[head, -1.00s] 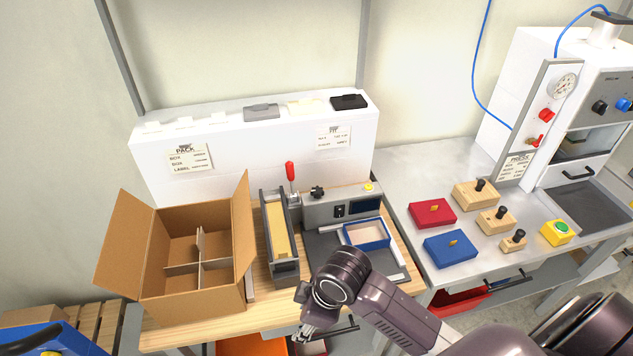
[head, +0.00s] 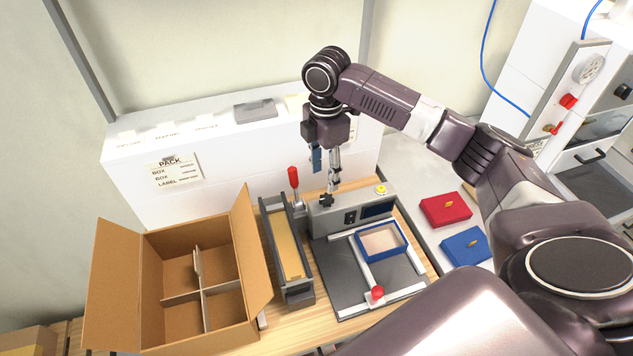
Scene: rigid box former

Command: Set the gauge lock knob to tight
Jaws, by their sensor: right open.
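The gauge lock knob, a small black star-shaped knob (head: 326,200), sits on top of the grey gauge unit (head: 330,221) at its left end. I cannot read its setting at this size. My right gripper (head: 332,184) points down just above the knob, with its fingers apart and nothing seen between them. Whether a finger touches the knob is not clear. My left gripper is not in view.
A red-handled lever (head: 293,178) stands close left of the knob. A blue-rimmed tray (head: 381,240) and a red ball knob (head: 377,293) are on the dark plate in front. An open cardboard box (head: 150,285) stands at left.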

